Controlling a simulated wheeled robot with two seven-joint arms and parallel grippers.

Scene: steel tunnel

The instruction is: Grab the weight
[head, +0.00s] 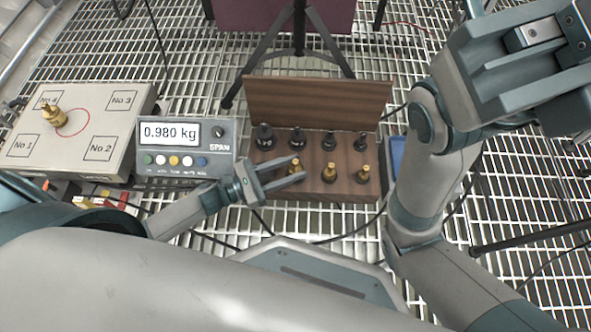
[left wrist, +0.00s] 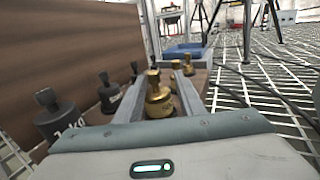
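A brass weight (head: 295,168) stands in the front row of a wooden weight rack (head: 320,185). My left gripper (head: 302,169) is open at it, with one finger on each side. In the left wrist view the brass weight (left wrist: 158,97) stands upright between the two spread fingers (left wrist: 166,92), with a gap visible on its right; contact on the left is unclear. Two more brass weights, the middle one (head: 329,172) and the right one (head: 363,173), stand in the same row. My right gripper (head: 520,65) is raised at the upper right, away from the rack; its finger opening is unclear.
Several black weights (head: 298,139) stand in the back row, before a tall wooden back board (head: 318,100). A scale display (head: 185,148) reads 0.980 kg. Another brass weight (head: 54,117) stands on the numbered platform (head: 95,125). A tripod (head: 298,40) stands behind. A blue tray (head: 398,155) is right.

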